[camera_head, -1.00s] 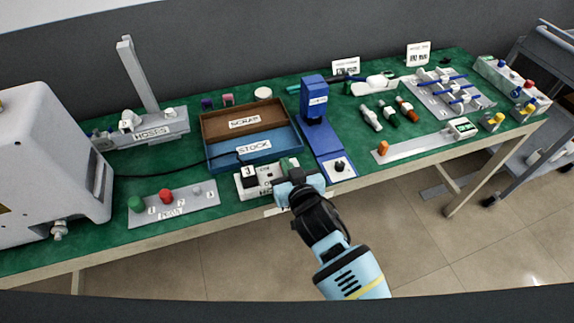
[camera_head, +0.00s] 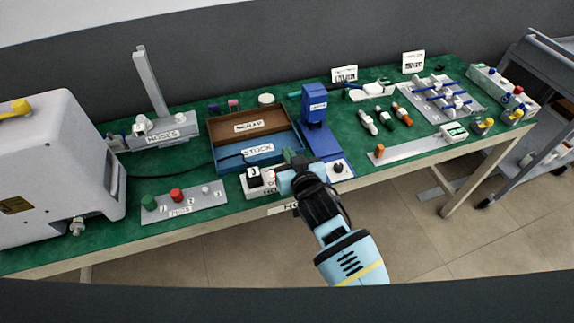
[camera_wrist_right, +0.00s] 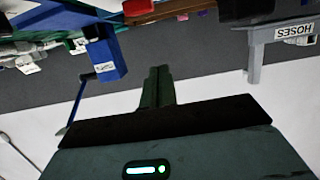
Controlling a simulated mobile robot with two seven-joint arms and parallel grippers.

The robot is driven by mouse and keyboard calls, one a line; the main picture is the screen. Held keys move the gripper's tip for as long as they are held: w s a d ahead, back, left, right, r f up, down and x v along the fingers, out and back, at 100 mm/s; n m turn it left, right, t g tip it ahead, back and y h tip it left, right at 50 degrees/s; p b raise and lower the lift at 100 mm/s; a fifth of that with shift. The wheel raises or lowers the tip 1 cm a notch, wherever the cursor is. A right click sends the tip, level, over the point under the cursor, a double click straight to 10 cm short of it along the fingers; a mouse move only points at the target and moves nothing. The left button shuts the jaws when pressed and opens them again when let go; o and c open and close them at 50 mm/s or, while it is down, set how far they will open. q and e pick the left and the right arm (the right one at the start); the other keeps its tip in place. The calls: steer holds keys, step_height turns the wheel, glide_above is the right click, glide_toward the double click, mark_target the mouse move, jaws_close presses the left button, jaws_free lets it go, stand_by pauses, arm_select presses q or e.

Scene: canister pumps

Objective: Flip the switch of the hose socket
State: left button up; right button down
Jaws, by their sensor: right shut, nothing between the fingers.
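The white hose socket box (camera_head: 257,190) sits at the front edge of the green bench, with a black plug marked 3 (camera_head: 254,176) at its left end. A small reddish spot (camera_head: 270,175) shows beside the plug. My right gripper (camera_head: 288,156) is over the box's right part and hides that end, so the switch's position cannot be made out. Its dark green fingers also show in the wrist view (camera_wrist_right: 158,87), shut and empty. Whether they touch the box cannot be told. My left gripper is not in view.
Behind the box are the blue STOCK tray (camera_head: 272,155) and brown SCRAP tray (camera_head: 218,130). A blue press (camera_head: 314,106) stands close on the right. A grey panel with coloured buttons (camera_head: 184,205) lies to the left. The floor in front is clear.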

steer(key=v, duration=0.8)
steer(key=shift+s+r, duration=0.2)
steer(key=shift+s, duration=0.15)
steer(key=shift+d, duration=0.15)
